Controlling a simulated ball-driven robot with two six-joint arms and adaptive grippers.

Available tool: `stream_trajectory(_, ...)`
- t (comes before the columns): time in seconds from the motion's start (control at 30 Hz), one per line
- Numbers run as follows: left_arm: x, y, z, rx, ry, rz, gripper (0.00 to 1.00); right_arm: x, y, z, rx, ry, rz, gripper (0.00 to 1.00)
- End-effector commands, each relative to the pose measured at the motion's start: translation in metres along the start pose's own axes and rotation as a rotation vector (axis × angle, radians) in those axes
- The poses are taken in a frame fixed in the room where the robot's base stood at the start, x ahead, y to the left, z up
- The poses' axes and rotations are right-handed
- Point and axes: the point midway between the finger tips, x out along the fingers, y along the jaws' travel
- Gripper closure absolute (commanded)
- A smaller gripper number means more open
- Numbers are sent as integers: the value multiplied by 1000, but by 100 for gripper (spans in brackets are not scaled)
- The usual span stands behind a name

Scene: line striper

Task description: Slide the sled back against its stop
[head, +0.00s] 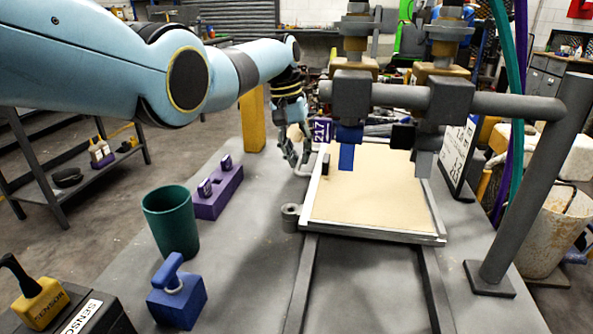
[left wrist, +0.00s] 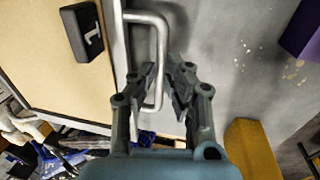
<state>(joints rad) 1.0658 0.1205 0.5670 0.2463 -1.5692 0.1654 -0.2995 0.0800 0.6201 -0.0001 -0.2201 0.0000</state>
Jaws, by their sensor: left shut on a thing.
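The sled (head: 372,200) is a tan board in a light grey frame, lying on two dark rails. A U-shaped metal handle (head: 301,168) sticks out from its left side; it also shows in the left wrist view (left wrist: 161,35). My left gripper (head: 297,150) is at this handle. In the left wrist view, its fingers (left wrist: 163,80) are on either side of the handle's bar, closed on it. A short round grey post (head: 291,214) stands beside the sled's front left corner; I cannot tell whether it is the stop. My right gripper is out of view.
Spray heads, one with a blue tip (head: 347,155), hang from a grey crossbar (head: 510,105) over the sled. A green cup (head: 171,222), a blue handled block (head: 177,296) and a purple holder (head: 219,190) stand to the left. The rails in front are clear.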

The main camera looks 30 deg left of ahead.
Motion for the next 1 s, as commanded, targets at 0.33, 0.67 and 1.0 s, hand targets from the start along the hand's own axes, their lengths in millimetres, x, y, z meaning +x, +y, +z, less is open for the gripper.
stream_trajectory(0.33,-1,0,-4,1,9,0,100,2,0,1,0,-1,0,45)
stream_trajectory(0.67,-1,0,-4,1,8,0,66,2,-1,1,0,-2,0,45)
stream_trajectory(1.0,-16,0,-4,1,9,0,66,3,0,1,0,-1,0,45)
